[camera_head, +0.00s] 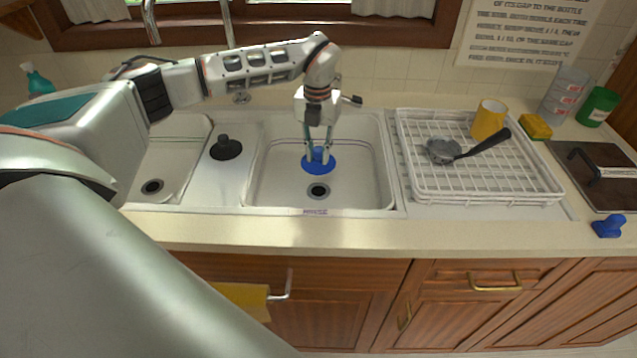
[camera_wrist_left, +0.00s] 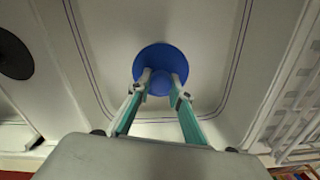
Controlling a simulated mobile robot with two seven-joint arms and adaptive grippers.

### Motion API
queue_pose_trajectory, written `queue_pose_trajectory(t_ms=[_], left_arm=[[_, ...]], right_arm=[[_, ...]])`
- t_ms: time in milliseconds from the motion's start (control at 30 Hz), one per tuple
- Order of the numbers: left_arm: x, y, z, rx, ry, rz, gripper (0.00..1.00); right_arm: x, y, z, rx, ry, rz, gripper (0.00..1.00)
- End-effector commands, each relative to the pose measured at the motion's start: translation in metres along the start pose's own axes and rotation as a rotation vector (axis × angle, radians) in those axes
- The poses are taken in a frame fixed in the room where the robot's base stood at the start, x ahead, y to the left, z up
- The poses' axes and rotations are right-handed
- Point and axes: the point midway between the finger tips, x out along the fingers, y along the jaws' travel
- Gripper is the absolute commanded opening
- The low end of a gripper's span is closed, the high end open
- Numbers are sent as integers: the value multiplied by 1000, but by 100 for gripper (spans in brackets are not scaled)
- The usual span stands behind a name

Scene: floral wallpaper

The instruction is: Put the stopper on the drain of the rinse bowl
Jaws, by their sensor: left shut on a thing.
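The blue stopper (camera_head: 319,167) is a round disc with a knob, in the right-hand rinse bowl (camera_head: 272,185). My left gripper (camera_head: 319,152) is shut on its knob from above; the left wrist view also shows the blue disc (camera_wrist_left: 160,58) between the fingertips. The drain (camera_head: 318,191) of the rinse bowl is a dark ringed hole, uncovered, just in front of the stopper. Whether the disc touches the bowl floor I cannot tell. The drain does not show in the left wrist view. My right gripper is not in view.
A black stopper (camera_head: 225,147) lies on the ledge between the bowls. The left bowl has its own drain (camera_head: 152,186). A white rack (camera_head: 420,183) with a yellow mug (camera_head: 489,119) and a ladle (camera_head: 484,145) stands at the right. The faucet (camera_head: 150,22) rises behind.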

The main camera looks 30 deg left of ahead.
Motion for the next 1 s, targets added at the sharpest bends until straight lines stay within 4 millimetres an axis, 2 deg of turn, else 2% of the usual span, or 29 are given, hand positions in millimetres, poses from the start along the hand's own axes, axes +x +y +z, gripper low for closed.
queue_pose_trajectory(t_ms=[33,100,300,533,700,800,1000], left_arm=[[14,0,-1,0,4,0,0],[31,0,-2,-1,5,0,0],[61,0,0,-1,1,-1,0],[74,0,0,-1,1,0,0],[100,0,-1,-1,4,0,0],[109,0,0,-1,1,-1,0],[109,0,0,-1,-1,-1,0]], right_arm=[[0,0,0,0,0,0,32],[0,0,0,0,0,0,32],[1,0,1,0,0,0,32],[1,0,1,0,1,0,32],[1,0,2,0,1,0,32],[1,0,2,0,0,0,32],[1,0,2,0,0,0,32]])
